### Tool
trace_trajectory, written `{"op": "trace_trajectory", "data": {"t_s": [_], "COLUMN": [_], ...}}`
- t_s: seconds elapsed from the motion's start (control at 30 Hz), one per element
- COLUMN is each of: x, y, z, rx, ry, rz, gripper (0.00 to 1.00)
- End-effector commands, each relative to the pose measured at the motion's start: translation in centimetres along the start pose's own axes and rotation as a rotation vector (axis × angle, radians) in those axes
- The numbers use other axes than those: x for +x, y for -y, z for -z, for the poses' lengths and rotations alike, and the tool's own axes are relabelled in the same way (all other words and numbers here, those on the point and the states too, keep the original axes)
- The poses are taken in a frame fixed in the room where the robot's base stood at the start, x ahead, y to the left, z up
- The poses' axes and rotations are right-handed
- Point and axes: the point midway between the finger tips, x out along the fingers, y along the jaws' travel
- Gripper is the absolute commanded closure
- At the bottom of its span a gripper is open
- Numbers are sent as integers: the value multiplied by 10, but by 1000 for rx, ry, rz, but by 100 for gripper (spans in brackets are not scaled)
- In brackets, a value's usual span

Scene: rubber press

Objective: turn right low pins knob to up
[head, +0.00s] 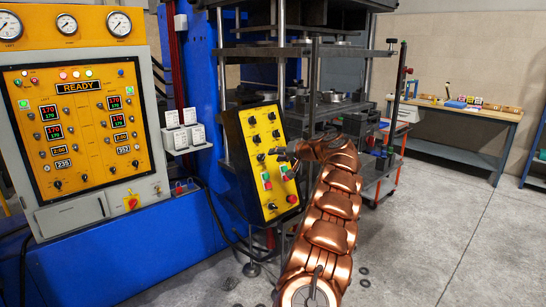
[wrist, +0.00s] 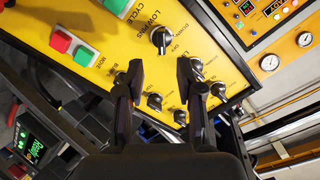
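The yellow control panel (head: 246,151) carries several black knobs, green and red buttons and a red stop button. Several smaller knobs (wrist: 154,101) sit between and beside my fingers; some are partly covered. In the head view my gripper (head: 284,154) is at the panel's right side, small and partly hidden.
The orange operator panel (head: 82,128) reading "READY" stands on the left. The press with its dark plates (head: 330,100) rises behind my arm. A workbench (head: 455,110) with small items stands at the back right. The grey floor (head: 440,240) at right is clear.

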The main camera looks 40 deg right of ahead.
Motion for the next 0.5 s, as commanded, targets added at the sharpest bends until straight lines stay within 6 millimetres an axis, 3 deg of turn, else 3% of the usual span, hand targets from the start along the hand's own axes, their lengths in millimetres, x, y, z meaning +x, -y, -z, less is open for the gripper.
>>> {"op": "trace_trajectory", "data": {"t_s": [0.3,0.5], "x": [-35,-46], "y": [1,2], "z": [1,1], "rx": [-1,-2], "ry": [-2,-1], "rz": [1,2], "gripper": [64,64]}}
